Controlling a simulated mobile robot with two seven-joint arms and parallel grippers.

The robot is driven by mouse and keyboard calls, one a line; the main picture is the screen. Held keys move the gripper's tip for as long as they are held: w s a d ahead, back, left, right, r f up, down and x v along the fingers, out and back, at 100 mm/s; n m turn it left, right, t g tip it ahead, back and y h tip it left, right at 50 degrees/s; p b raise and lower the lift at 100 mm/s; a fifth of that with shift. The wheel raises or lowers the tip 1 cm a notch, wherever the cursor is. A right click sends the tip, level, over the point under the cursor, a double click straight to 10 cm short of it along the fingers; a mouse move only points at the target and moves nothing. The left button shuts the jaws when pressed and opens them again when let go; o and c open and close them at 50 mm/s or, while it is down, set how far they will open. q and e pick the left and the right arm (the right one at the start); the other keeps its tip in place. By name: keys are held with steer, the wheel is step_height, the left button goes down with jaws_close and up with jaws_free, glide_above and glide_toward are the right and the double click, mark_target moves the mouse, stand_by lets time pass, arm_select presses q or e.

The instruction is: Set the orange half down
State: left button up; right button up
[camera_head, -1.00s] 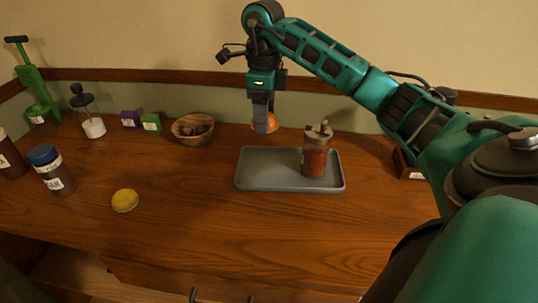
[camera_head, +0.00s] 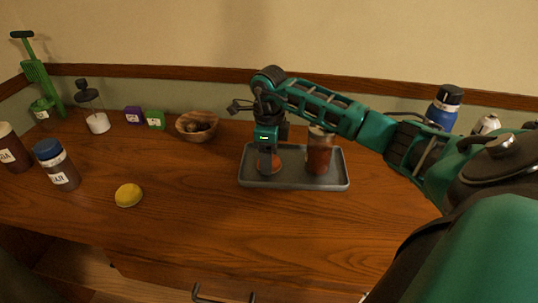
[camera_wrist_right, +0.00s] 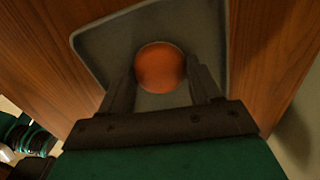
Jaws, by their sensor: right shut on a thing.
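The orange half (camera_head: 270,166) is at the left part of the grey tray (camera_head: 300,184), partly hidden behind the fingers in the head view. My right gripper (camera_head: 266,170) points down over the tray and is shut on the orange half. In the right wrist view the orange half (camera_wrist_right: 160,67) shows its round orange side between the two fingers (camera_wrist_right: 162,85), with the tray around it. I cannot tell whether it touches the tray floor. My left gripper is not in view.
A reddish-brown jar (camera_head: 319,158) stands in the tray right of my gripper. A wooden bowl (camera_head: 197,126), a yellow lemon half (camera_head: 128,195) and a blue-lidded jar (camera_head: 57,165) are to the left. The counter front is clear.

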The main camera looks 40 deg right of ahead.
steer(key=shift+f, duration=0.1)
steer(key=o, duration=1.1)
steer(key=shift+c, duration=0.2)
step_height(320, 180, up, 12)
stand_by(0.3)
